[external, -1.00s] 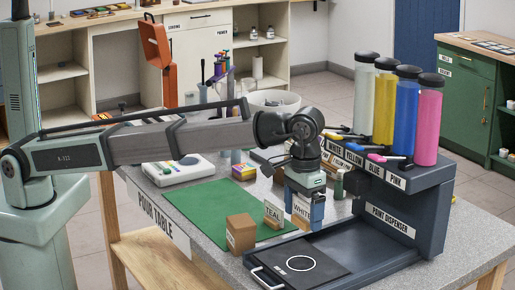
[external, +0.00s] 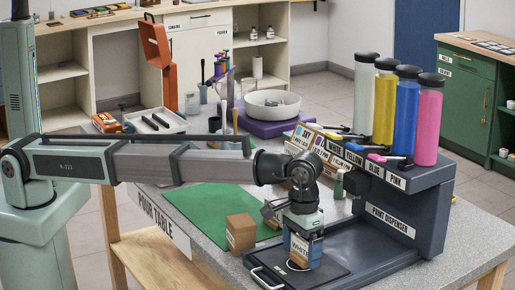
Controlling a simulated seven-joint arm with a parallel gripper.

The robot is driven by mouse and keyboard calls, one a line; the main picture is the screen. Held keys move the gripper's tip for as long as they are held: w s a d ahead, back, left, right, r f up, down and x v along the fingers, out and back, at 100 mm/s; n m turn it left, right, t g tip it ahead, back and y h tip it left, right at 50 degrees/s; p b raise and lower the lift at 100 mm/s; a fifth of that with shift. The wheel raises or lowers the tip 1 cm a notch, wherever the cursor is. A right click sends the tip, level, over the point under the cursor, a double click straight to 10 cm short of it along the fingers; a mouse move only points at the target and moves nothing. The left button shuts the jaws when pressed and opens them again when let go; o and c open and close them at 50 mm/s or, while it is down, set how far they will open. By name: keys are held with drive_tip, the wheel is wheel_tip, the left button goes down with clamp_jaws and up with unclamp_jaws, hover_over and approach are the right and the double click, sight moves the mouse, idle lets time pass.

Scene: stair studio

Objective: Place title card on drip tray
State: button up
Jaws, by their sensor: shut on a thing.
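My gripper (external: 304,237) is shut on the title card (external: 299,249), a white card marked WHITE with a wooden base. The card is upright over the white ring on the dark drip tray (external: 330,268), low at its front part. I cannot tell whether its base touches the tray. The card and gripper hide much of the ring. The TEAL card seen earlier is mostly or wholly hidden behind my gripper.
The paint dispenser (external: 405,225) with several coloured bottles rises on the right, behind the tray. A white bowl (external: 272,103) stands farther back.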

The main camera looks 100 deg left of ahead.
sight(302, 238)
drive_tip(key=shift+f, duration=0.1)
drive_tip(key=o, duration=0.7)
wheel_tip(302, 238, up, 12)
drive_tip(key=shift+r, duration=0.15)
idle(0.5)
